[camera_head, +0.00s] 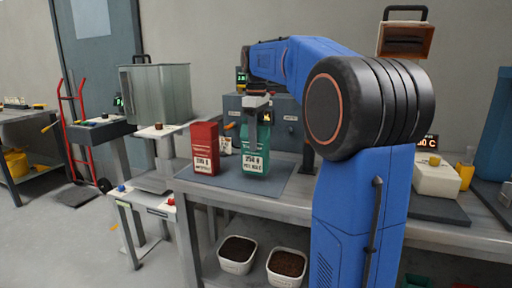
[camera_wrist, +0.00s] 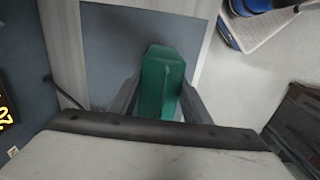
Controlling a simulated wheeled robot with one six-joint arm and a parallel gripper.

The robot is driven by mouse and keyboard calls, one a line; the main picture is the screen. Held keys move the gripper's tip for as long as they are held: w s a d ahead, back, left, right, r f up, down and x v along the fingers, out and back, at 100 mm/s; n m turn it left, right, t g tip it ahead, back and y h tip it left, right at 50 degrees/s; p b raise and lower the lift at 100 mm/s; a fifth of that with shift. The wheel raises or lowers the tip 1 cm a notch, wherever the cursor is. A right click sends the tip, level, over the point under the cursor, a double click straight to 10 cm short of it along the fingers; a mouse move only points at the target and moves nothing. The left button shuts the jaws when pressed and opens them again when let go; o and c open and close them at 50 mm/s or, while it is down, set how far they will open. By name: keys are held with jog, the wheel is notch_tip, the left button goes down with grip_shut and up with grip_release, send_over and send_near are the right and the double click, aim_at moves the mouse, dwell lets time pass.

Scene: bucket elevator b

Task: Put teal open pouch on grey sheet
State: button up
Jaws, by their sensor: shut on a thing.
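The teal pouch (camera_head: 255,158) stands upright over the grey sheet (camera_head: 228,180) on the bench in the head view. It has a white label on its front. My gripper (camera_head: 256,116) points down over the pouch and is shut on its upper part. In the wrist view the teal pouch (camera_wrist: 160,85) sits between the two fingers of my gripper (camera_wrist: 162,100), with the grey sheet (camera_wrist: 110,50) behind it. I cannot tell for sure whether the pouch's base touches the sheet. A red pouch (camera_head: 205,148) with a white label stands at the sheet's left.
A grey box (camera_head: 285,125) and a small tag stand behind the pouches. A clear bin (camera_head: 160,95) and a small stand are on the left. Two white tubs (camera_head: 238,254) of dark grains sit below the bench. A white device (camera_head: 437,178) stands on the right.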

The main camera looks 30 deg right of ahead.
jog(key=shift+f, duration=1.3)
jog(key=o, duration=0.8)
jog(key=shift+f, duration=0.1)
notch_tip(320, 180, up, 12)
jog(key=shift+r, duration=0.1)
